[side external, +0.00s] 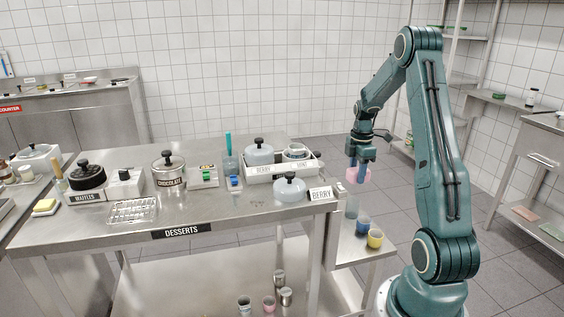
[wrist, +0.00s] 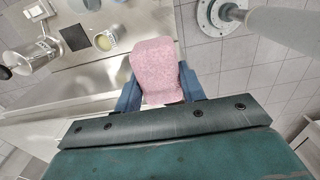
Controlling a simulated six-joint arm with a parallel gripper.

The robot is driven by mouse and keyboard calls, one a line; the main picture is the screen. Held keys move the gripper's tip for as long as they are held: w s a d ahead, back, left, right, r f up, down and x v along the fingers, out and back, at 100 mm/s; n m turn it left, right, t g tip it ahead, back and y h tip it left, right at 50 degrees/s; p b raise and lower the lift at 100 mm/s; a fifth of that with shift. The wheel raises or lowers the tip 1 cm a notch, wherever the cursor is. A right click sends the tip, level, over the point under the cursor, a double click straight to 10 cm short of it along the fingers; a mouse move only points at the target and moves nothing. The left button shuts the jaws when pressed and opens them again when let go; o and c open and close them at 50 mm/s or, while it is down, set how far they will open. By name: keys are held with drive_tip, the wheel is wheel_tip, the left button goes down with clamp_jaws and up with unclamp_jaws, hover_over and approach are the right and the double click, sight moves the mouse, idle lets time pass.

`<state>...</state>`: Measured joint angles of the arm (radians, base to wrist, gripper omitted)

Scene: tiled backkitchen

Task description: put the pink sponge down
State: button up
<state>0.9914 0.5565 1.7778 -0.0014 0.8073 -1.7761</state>
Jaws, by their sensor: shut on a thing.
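The pink sponge (side external: 358,175) hangs below my gripper (side external: 361,158), in the air to the right of the desserts table (side external: 215,215). In the wrist view the sponge (wrist: 155,62) sits between the two blue fingers of my gripper (wrist: 158,88), which are shut on it from both sides. The sponge's lower end is partly hidden by the gripper body. In the side view it appears above a low side shelf (side external: 350,262), clear of the cups there.
The desserts table is crowded with pots, a white tray (side external: 283,171) and a BERRY sign (side external: 321,193).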

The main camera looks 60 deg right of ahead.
hover_over(346, 251)
wheel_tip(346, 251, down, 10)
drive_tip(key=shift+f, duration=0.2)
wheel_tip(346, 251, down, 16)
drive_tip(key=shift+r, duration=0.1)
idle(0.6)
drive_tip(key=shift+f, duration=1.95)
drive_tip(key=shift+f, duration=0.1)
drive_tip(key=o, duration=1)
drive_tip(key=shift+o, duration=0.2)
